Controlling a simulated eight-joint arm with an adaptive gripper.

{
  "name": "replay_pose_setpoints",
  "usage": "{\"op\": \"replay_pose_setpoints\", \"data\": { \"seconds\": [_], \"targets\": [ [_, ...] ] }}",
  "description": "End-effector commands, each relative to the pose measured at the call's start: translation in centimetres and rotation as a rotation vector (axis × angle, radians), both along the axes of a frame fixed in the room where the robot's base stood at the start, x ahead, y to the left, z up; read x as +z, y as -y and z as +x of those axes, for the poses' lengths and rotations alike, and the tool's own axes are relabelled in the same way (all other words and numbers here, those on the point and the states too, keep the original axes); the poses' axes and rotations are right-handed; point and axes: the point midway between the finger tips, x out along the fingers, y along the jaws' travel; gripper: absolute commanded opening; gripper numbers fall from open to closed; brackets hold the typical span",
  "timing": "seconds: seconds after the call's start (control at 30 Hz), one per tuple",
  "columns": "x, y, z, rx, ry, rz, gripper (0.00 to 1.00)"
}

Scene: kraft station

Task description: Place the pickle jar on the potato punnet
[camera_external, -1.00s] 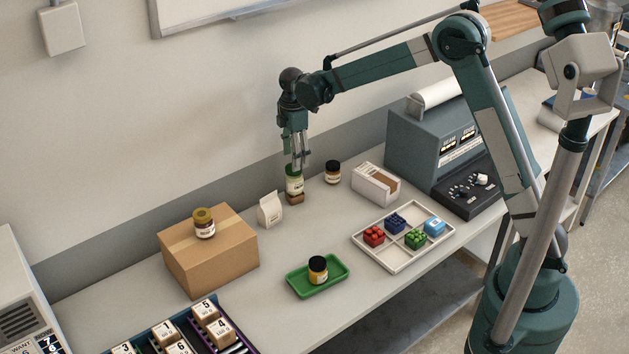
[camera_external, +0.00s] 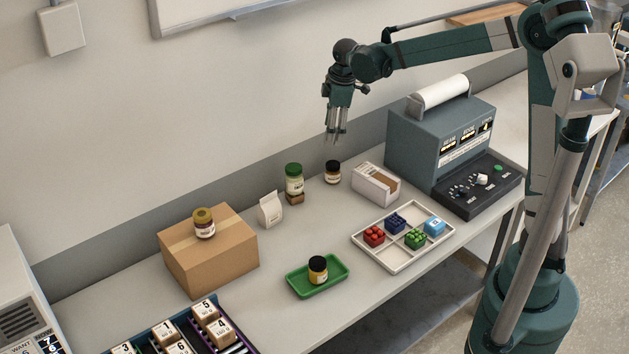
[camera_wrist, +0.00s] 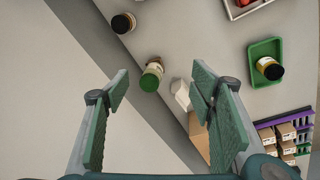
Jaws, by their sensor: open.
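The green-lidded jar, which looks like the pickle jar (camera_external: 293,181), stands upright on a small brown item, apparently the potato punnet (camera_external: 295,199), near the wall. The jar also shows in the wrist view (camera_wrist: 152,77), seen from above with its green lid towards me; the brown item is mostly hidden there. My gripper (camera_external: 336,138) is open and empty, up and to the right of the jar and clear of it, above a dark-lidded jar. In the wrist view its fingers (camera_wrist: 160,86) are spread wide with nothing between them.
The dark-lidded jar (camera_external: 333,172) and a white carton (camera_external: 270,210) flank the pickle jar.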

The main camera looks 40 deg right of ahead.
Motion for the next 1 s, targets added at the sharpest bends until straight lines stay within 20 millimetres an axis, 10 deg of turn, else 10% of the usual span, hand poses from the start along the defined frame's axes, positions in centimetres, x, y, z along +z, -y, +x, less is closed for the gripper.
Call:
{"op": "replay_pose_setpoints", "data": {
  "seconds": [1.0],
  "targets": [
    [7.2,7.0,-17.6,-0.459,0.193,0.135,0.55]
  ]
}}
